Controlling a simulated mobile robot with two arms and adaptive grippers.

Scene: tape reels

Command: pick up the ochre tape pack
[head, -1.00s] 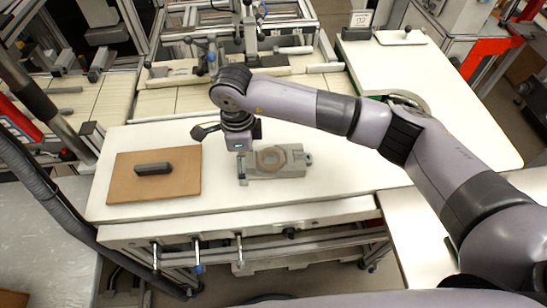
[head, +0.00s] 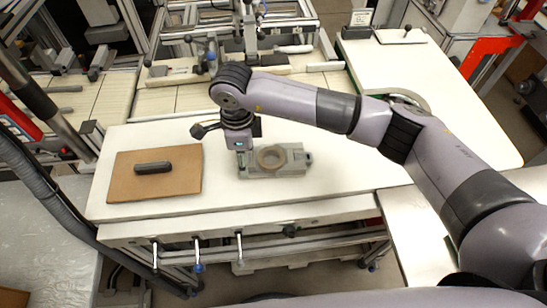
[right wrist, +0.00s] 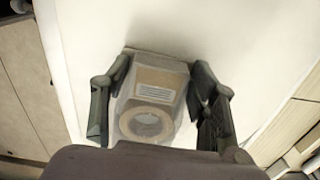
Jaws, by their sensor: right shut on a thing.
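The ochre tape pack (head: 271,158) lies on the white table, looking like a grey block with a tan ring on it. In the right wrist view the tape pack (right wrist: 146,122) shows that ring, and a tan patch with a pale label at the far end. My right gripper (head: 241,168) points down at its left end in the head view. In the right wrist view, its fingers (right wrist: 162,72) stand on both sides of the block, shut on it. The exact contact is partly hidden. My left gripper is not in view.
A brown board (head: 125,180) with a dark block (head: 153,168) on it lies to the left on the white table (head: 330,190). The tabletop right of the tape pack is clear. Metal frames and rails stand behind. Clamp handles line the table's front edge.

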